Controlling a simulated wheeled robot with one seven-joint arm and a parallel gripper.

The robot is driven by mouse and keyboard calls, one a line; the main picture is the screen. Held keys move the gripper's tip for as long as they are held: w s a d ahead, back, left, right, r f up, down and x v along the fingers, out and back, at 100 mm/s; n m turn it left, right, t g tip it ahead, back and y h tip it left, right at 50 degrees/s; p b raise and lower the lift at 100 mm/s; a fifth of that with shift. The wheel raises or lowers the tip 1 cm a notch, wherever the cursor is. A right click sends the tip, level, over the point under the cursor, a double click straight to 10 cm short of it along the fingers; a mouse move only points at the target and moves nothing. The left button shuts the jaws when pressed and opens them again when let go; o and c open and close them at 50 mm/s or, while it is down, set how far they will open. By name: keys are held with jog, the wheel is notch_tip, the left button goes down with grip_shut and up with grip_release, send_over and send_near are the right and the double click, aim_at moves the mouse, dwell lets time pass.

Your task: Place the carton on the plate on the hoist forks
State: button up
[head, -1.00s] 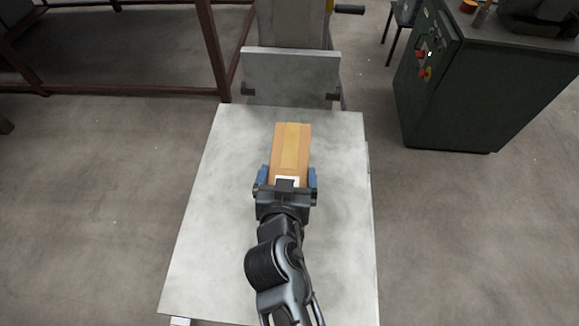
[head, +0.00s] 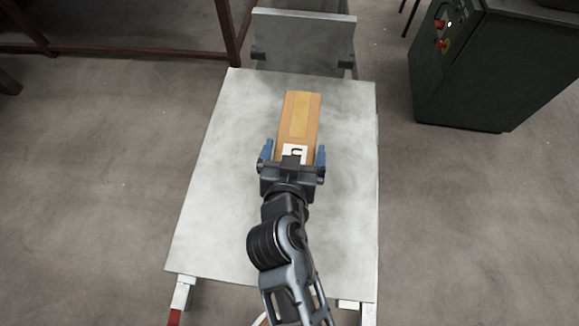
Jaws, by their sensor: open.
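The carton (head: 299,117) is a long orange-brown box with a paler strip along its top and a white label at its near end. It appears to lie flat on the grey plate (head: 215,215), towards the far side and right of centre. The plate lies on the hoist forks (head: 183,292), whose pale ends, one with a red tip, show below its near edge. My gripper (head: 293,151) is open, its blue fingers on either side of the carton's near end with small gaps. The gripper body hides part of that end.
The hoist's upright grey panel (head: 304,38) stands just behind the plate. A dark green cabinet (head: 492,65) with red buttons stands on the right. A dark red frame (head: 232,30) is at the back left. Bare floor lies on both sides of the plate.

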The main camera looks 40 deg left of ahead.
jog(key=v, duration=0.9)
jog(key=shift+s+b, duration=0.15)
jog(key=shift+b, duration=0.3)
jog(key=shift+d, duration=0.1)
jog(key=s+d+f+m+h, duration=0.1)
jog(key=s+d, duration=0.1)
jog(key=d, duration=0.9)
jog(key=s+d+f+h, duration=0.1)
jog(key=s+d+f, duration=0.1)
jog(key=d, duration=0.9)
jog(key=s+d+r+m+t+h, duration=0.3)
jog(key=s+d+r+m+h, duration=0.2)
jog(key=s+d+r, duration=0.7)
jog(key=shift+s+d+r, duration=0.3)
jog(key=shift+s+d, duration=0.45)
jog(key=shift+d, duration=0.4)
